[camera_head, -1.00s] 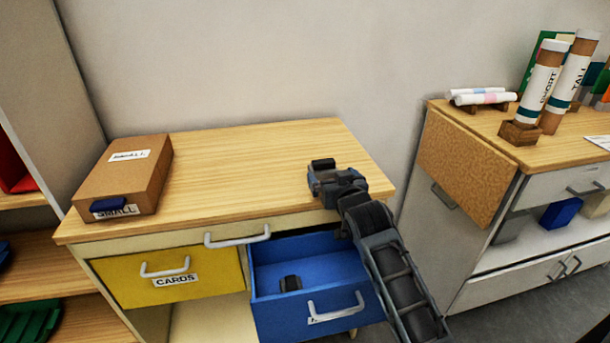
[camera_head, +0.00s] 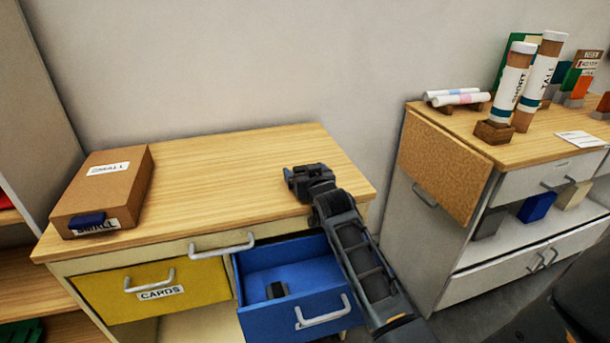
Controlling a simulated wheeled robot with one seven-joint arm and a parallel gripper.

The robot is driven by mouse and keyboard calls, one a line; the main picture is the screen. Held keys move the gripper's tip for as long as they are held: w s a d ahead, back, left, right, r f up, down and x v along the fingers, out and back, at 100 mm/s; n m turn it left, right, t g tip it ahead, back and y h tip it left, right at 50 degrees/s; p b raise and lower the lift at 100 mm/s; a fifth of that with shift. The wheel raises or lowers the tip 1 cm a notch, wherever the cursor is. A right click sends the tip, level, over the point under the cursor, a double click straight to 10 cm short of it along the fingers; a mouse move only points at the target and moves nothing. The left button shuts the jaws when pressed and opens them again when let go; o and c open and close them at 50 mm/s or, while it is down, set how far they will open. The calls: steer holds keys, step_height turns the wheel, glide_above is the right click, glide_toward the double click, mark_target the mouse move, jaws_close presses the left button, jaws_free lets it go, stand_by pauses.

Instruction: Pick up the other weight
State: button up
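A small dark block (camera_head: 277,290), which may be a weight, lies inside the open blue drawer (camera_head: 322,300) of the wooden-topped desk (camera_head: 235,155). No second weight can be clearly made out. My gripper (camera_head: 300,178) is over the right part of the desk top, behind and above the drawer. It is dark and seen from behind the arm, so its fingertips and anything between them are not clear. The gripper is well apart from the block in the drawer.
A brown box (camera_head: 108,188) marked SMALL sits at the desk's left end. A yellow CARDS drawer (camera_head: 150,290) is shut. The middle of the desk top is clear. At right, a cabinet (camera_head: 440,235) bears SHORT and TALL tubes (camera_head: 513,85).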

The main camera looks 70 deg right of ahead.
steer(key=shift+r, duration=0.1)
steer(key=c, duration=1.1)
steer(key=shift+c, duration=0.2)
